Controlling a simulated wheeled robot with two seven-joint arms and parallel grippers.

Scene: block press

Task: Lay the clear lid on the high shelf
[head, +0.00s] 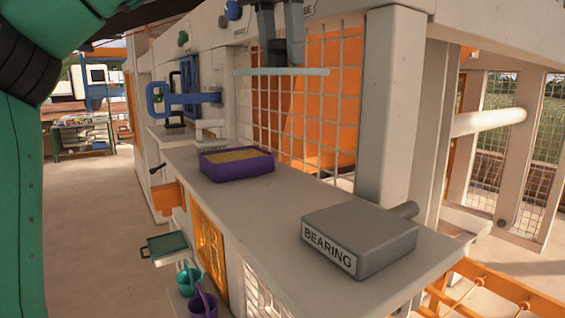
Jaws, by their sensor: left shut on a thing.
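My left gripper (281,55) hangs at the top middle of the head view, fingers pointing down. It is shut on the clear lid (315,72), which shows edge-on as a thin, pale, roughly level strip. The lid is in the air in front of the wire grid, above the pale worktop and clear of it. I cannot make out a high shelf in this view. My right gripper is not in view.
On the worktop (285,208) stand a purple tray (236,172) with yellowish contents and a grey block (365,235) marked BEARING. A blue handle (185,98) juts out at the left. A thick pale post (388,110) rises behind. The worktop's middle is bare.

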